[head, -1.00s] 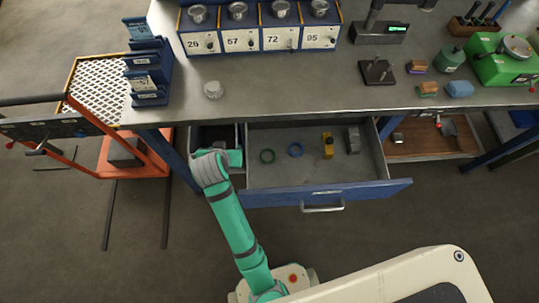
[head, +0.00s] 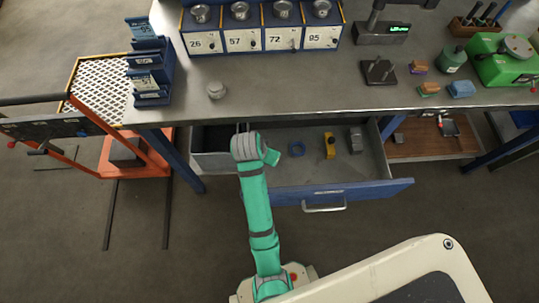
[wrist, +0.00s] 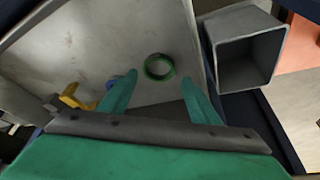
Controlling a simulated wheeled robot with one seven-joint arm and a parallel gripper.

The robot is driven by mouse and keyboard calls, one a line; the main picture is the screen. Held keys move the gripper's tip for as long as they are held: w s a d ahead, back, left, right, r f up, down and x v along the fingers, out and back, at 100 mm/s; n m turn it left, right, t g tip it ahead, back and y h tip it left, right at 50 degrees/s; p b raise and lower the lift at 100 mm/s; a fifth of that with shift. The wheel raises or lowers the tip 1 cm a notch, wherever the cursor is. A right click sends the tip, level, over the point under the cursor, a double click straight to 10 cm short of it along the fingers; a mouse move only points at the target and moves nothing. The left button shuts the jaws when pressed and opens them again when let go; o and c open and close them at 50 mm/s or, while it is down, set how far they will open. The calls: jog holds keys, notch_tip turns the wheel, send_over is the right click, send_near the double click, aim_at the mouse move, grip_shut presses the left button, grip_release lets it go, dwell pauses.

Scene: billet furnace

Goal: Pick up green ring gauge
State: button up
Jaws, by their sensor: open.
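The green ring gauge (wrist: 159,67) lies flat on the floor of the open drawer (head: 350,178), seen in the wrist view. In the head view my arm hides it. My gripper (wrist: 160,75) is open and empty. Its two green fingers point into the drawer, and the ring shows between and just beyond their tips. I cannot tell the exact height of the fingertips above the ring.
A grey open box (wrist: 245,50) stands beside the drawer. The bench top (head: 300,80) overhangs the drawer's back.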

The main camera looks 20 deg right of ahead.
jog(key=x, duration=0.5)
jog(key=shift+d, duration=0.1)
jog(key=c, duration=0.9)
jog(key=shift+r, duration=0.1)
